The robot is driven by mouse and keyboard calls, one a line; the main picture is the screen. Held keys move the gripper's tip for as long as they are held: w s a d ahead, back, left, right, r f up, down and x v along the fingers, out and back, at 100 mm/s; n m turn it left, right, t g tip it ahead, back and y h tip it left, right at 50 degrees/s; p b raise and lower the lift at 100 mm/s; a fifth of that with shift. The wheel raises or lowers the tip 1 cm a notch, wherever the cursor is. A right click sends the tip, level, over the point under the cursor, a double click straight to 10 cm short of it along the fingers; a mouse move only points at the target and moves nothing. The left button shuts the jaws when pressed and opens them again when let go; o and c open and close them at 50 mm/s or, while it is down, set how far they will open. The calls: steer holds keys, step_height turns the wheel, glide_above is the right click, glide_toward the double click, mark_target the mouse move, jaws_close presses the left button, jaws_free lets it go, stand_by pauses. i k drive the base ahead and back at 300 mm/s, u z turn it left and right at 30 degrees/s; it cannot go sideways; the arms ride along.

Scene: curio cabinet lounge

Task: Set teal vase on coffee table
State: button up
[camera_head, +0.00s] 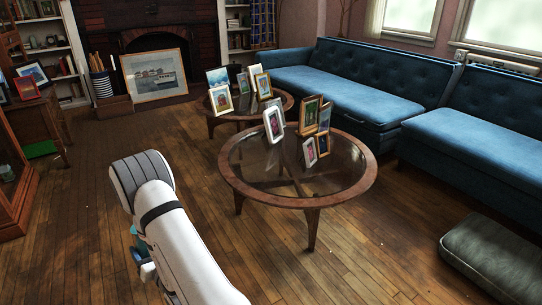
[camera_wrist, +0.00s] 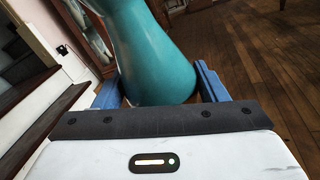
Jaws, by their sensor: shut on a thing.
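In the wrist view the teal vase (camera_wrist: 155,60) sits between the two blue fingers of my gripper (camera_wrist: 158,88), which is shut on it. Its upper end runs out of the top of the picture. In the head view only a small teal patch of the vase (camera_head: 134,231) shows beside my white arm, and my gripper (camera_head: 145,262) is mostly hidden behind the arm. The nearer round coffee table (camera_head: 366,190) has a wooden rim, a glass top and several framed photos toward its back. My gripper is to the left of this table, apart from it.
A second round table (camera_head: 210,117) with framed photos stands behind the nearer one. Blue sofas (camera_head: 345,85) line the right side, and a dark cushion (camera_head: 495,255) lies on the floor at right. The nearer table's front glass is bare. Wooden floor is open at left.

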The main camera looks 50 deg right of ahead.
mark_target(269, 174)
steer(key=u, duration=0.3)
steer(key=i, duration=0.2)
steer(key=z, duration=2.5)
steer(key=k, duration=0.6)
steer(key=z, duration=0.3)
steer(key=i, duration=1.6)
steer(key=u, duration=0.35)
